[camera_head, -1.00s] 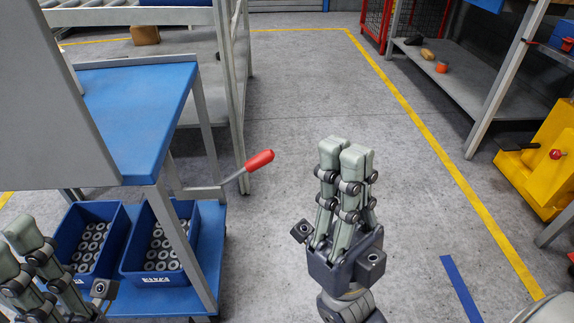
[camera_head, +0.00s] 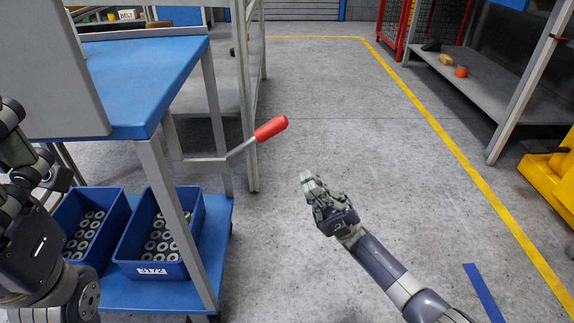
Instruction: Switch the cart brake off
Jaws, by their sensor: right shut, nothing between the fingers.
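The cart (camera_head: 135,78) has a blue top and a lower shelf, at the left. Its brake lever has a red grip (camera_head: 271,128) on a grey rod, jutting right from the cart frame and tilted upward. My right gripper (camera_head: 308,180) is shut and empty, below and to the right of the red grip, apart from it. My left arm is at the left edge in front of the cart; its fingers are not clearly visible.
Two blue bins (camera_head: 162,269) with metal rings stand on the cart's lower shelf. A grey shelf rack (camera_head: 490,85) and a yellow machine (camera_head: 553,185) are at the right. The floor (camera_head: 340,110) between is clear, with a yellow line.

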